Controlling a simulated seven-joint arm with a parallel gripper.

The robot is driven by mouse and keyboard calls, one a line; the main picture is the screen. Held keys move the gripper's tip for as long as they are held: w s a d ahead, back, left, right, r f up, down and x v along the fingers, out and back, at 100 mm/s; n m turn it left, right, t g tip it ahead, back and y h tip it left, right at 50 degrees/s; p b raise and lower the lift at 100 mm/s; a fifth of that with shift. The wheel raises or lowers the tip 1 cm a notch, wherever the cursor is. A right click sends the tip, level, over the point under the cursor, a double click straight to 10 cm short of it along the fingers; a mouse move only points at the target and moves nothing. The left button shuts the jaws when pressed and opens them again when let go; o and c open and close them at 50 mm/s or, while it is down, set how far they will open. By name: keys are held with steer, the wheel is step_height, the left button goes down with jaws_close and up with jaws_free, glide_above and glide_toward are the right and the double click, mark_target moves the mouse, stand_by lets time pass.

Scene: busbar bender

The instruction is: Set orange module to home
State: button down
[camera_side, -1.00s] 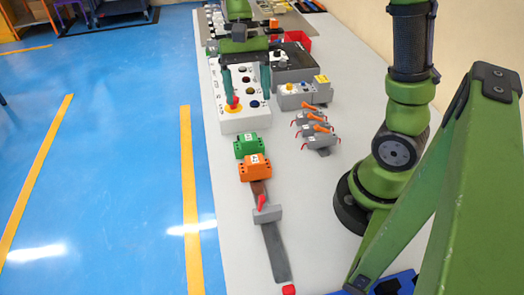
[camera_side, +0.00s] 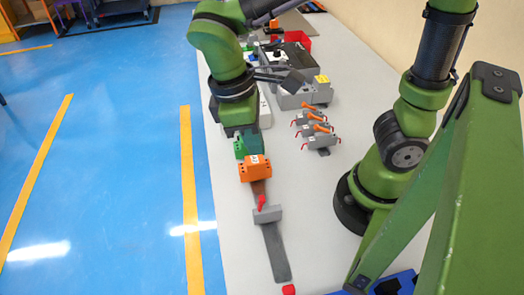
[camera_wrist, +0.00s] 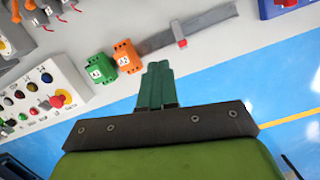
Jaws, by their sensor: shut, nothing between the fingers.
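The orange module (camera_side: 255,168) sits on the rail (camera_side: 272,245) at its far end, right in front of the green module (camera_side: 246,145). A grey stop with a red lever (camera_side: 266,213) stands on the rail, apart from the orange module. In the wrist view the orange module (camera_wrist: 127,57) lies between the green module (camera_wrist: 100,68) and the rail (camera_wrist: 190,33). My gripper (camera_wrist: 158,70) is shut and empty, its fingers pointing toward the modules. In the side view my wrist hides the fingertips and part of the green module.
A white control box (camera_wrist: 35,100) with coloured buttons stands beside the green module. Orange-handled clamps (camera_side: 316,130) stand to the right. The table between rail and clamps is clear.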

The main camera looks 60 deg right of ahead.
mark_target(251, 157)
steer(key=f+n+t, duration=0.1)
steer(key=f+n, duration=0.3)
steer(key=n, duration=0.3)
steer(key=d+f+n+t+h, duration=0.1)
steer(key=f+n+t, duration=0.1)
steer(key=f+n, duration=0.2)
steer(key=f+n+t, duration=0.2)
steer(key=f+n, duration=0.2)
steer(key=n, duration=0.5)
steer(key=shift+s+d+f+n+h, duration=0.15)
steer(key=shift+d+f+n+h, duration=0.15)
steer(key=shift+d+n, duration=0.1)
steer(key=shift+w+d, duration=0.8)
steer(key=shift+w, duration=0.2)
steer(key=shift+w+d, duration=0.5)
steer(key=shift+w+d, duration=0.1)
steer(key=w+d, duration=0.3)
steer(key=shift+w+d, duration=0.2)
